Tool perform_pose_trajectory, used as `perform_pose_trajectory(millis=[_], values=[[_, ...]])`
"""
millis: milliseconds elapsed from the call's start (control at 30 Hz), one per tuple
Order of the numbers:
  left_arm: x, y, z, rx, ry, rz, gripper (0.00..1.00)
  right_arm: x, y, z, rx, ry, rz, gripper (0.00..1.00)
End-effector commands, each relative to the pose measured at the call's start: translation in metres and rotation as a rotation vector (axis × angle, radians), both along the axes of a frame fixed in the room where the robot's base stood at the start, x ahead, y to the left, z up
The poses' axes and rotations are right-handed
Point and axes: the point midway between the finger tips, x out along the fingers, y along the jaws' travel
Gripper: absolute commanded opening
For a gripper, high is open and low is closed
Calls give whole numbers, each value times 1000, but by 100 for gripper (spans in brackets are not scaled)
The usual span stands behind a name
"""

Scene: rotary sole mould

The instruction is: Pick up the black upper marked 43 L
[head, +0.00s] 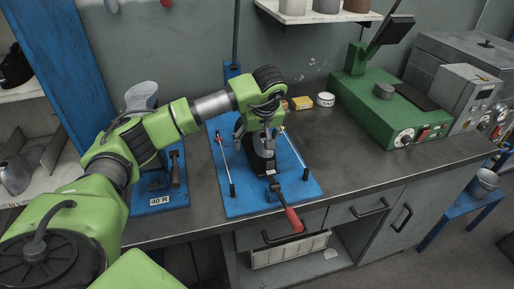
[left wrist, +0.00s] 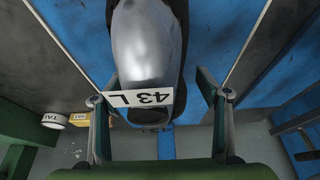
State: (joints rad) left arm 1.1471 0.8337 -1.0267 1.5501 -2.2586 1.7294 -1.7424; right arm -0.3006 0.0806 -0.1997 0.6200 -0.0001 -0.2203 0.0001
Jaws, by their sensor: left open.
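The black upper (head: 262,163) sits at the blue plate (head: 229,199) on the bench, partly hidden under my left gripper (head: 257,132). In the left wrist view the black upper (left wrist: 182,25) surrounds a shiny grey form (left wrist: 146,45) and bears a white label reading 43 L (left wrist: 146,98). My left gripper (left wrist: 160,100) is open, with one finger on each side of the upper's labelled end. Gaps show between the fingers and the upper. My right gripper is in neither view.
A blue stand marked 40 R (head: 160,201) is to the left, with a grey form on top. A red-handled lever (head: 293,219) and thin rods stand on the blue plate. A small yellow box (head: 302,103), a white tub (head: 325,99) and a green machine (head: 390,108) are behind and right.

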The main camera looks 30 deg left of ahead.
Motion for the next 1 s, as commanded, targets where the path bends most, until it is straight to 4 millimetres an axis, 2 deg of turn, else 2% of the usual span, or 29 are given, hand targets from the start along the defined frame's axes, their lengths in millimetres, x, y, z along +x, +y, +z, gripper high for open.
perform_pose_trajectory(millis=[33, 267, 400, 433, 800, 1000], values=[[1, 1, -5, -1, -1, 1, 69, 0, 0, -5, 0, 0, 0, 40], [1, 1, -3, -1, -1, 0, 69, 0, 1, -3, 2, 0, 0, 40], [1, 1, -3, -1, -1, 0, 32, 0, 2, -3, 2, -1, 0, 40], [1, 1, -3, -1, -1, 0, 26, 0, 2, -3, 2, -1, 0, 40], [1, 2, -1, 0, -2, 1, 26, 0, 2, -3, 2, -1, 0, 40], [2, 1, 15, -1, -4, 1, 26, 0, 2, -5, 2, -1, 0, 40]])
